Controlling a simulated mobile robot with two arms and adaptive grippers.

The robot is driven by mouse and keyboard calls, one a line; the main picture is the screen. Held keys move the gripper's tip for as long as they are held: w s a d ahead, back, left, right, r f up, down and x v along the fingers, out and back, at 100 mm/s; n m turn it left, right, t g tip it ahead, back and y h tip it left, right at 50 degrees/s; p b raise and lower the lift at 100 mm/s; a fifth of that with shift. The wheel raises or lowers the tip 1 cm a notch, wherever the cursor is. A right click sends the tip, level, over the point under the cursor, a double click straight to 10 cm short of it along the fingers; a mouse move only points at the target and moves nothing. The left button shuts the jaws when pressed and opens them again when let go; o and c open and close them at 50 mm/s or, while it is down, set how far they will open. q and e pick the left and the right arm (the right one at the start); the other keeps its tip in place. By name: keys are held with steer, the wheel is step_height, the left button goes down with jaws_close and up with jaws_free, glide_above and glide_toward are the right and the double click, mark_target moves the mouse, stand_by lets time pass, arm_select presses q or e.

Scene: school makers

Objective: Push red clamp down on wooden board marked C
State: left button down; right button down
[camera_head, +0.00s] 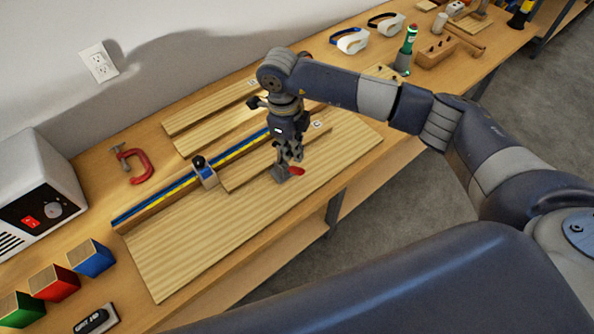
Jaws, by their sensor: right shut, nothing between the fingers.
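My right gripper (287,163) hangs from above over the front part of the workbench, fingers shut and pointing down. Just below its fingertips is a small toggle clamp with a red handle (297,170) and a grey metal body (280,174). The fingertips touch or nearly touch it; I cannot tell which. The red handle lies low, pointing right. A narrow wooden board with a round C mark (317,126) lies behind the clamp, partly hidden by the gripper. Both are on a large flat wooden panel (190,237). My left gripper is not in view.
A long blue and yellow rail (160,198) with a blue slider (206,174) lies along the panel. A red C-clamp (134,165), a grey power box (35,195) and coloured blocks (92,258) are at left. A green bottle (406,50) stands at the back right.

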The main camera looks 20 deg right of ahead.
steer(key=shift+s+d+f+b, duration=0.1)
steer(key=shift+f+b, duration=0.35)
steer(key=shift+f, duration=0.7)
steer(key=shift+d+f+b, duration=0.1)
steer(key=shift+f+b, duration=0.35)
steer(key=shift+f, duration=0.7)
step_height(320, 180, down, 4)
steer(key=b, duration=0.4)
steer(key=shift+r+p, duration=0.1)
steer(key=shift+p, duration=0.2)
steer(key=shift+w+a+b, duration=0.85)
steer(key=shift+a+b, duration=0.1)
steer(key=shift+a, duration=0.2)
glide_toward(294, 169)
steer(key=shift+w+a+r, duration=1.05)
steer(key=shift+a+r, duration=0.15)
